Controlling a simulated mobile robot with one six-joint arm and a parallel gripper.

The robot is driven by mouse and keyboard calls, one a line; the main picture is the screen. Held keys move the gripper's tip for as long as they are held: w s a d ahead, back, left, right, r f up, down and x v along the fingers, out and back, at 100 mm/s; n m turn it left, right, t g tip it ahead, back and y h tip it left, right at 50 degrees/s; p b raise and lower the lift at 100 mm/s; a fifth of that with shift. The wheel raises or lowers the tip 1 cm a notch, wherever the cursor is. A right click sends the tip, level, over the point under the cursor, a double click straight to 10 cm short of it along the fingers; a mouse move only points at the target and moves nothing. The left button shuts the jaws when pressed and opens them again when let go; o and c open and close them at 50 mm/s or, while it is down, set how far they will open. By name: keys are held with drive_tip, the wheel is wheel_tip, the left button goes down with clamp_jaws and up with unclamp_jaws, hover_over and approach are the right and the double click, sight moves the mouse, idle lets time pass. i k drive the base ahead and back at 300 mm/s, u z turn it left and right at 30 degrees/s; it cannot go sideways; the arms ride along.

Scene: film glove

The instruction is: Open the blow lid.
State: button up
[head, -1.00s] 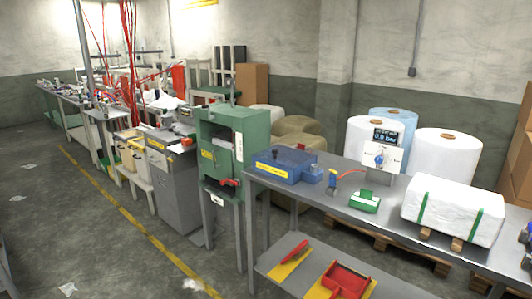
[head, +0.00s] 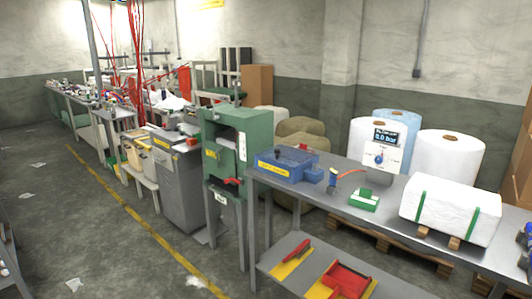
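A low blue box (head: 287,163) with a yellow label on its front sits at the left end of the grey metal bench. The label is too small to read. A panel with a blue dial (head: 380,158) and a pressure display stands behind the bench's middle. My gripper is not in view.
The grey bench (head: 400,193) also carries a green block (head: 364,199) and a white wrapped bale (head: 450,211). A red tray (head: 342,280) lies on its lower shelf. A green cabinet (head: 222,145) stands left of the bench.

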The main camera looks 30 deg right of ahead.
sight(277, 151)
drive_tip(key=z, duration=0.05)
drive_tip(key=i, duration=0.95)
drive_tip(key=u, duration=0.15)
drive_tip(key=k, duration=0.9)
drive_tip(key=z, duration=0.2)
drive_tip(key=i, duration=0.55)
drive_tip(key=u, duration=0.05)
